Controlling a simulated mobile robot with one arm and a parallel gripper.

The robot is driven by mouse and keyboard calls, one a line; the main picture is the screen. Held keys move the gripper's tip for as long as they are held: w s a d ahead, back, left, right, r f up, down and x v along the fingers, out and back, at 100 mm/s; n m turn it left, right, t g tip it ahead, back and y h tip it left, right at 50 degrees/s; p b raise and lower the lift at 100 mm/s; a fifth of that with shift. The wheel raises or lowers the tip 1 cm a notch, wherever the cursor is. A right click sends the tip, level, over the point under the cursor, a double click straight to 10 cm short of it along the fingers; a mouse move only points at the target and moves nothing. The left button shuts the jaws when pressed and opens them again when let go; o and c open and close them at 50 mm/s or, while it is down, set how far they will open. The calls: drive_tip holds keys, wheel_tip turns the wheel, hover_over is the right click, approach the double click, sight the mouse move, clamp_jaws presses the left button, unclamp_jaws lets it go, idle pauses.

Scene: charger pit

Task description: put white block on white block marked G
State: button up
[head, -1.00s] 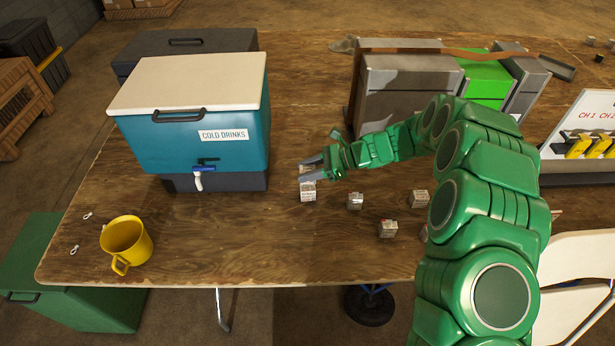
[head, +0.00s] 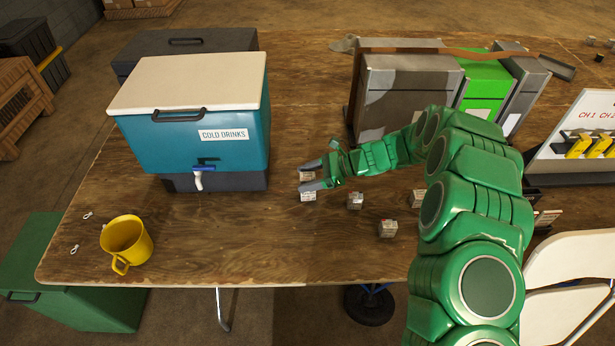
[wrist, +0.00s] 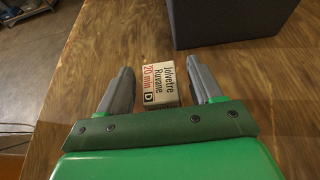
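My gripper (head: 308,176) is open at the table's middle, its fingers on either side of a white block (head: 307,176). In the wrist view this block (wrist: 161,85) sits between the fingers with a gap on both sides. Its upward face carries printed text and a letter D. A white block face (head: 308,197) also shows below the near finger; the finger hides whether this is a second block underneath. More small pale blocks stand to the right: one (head: 355,201), one nearer the front (head: 388,229), and one partly behind my arm (head: 417,198). I cannot read a G on any.
A teal cooler (head: 190,125) with a white lid stands left of my gripper; its dark base (wrist: 225,20) is close in the wrist view. A yellow mug (head: 126,243) is at the front left. Grey and green cases (head: 405,98) stand behind my arm. The front middle of the table is clear.

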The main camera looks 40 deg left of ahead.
drive_tip(key=shift+r, duration=0.15)
drive_tip(key=v, duration=1.2)
drive_tip(key=s+d+r+n+t+h, duration=0.2)
drive_tip(key=s+d+r+n, duration=0.15)
drive_tip(key=d+r, duration=0.65)
drive_tip(key=s+d+r+n+t+h, duration=0.15)
drive_tip(key=s+d+r, duration=0.25)
drive_tip(key=d+r, duration=0.5)
drive_tip(key=s+d+n+t+h, duration=0.1)
drive_tip(key=s+d+h, duration=0.1)
drive_tip(key=s+d, duration=0.5)
drive_tip(key=s+d+r+n+t+h, duration=0.1)
drive_tip(key=s+d, duration=0.6)
drive_tip(key=d, duration=0.7)
drive_tip(key=s+d+r+n+t+h, duration=0.1)
drive_tip(key=s+d+n+t+h, duration=0.1)
drive_tip(key=s+d, duration=0.5)
drive_tip(key=d+h, duration=0.1)
drive_tip(key=d, duration=0.3)
drive_tip(key=shift+d+r, duration=0.2)
drive_tip(key=shift+d, duration=0.15)
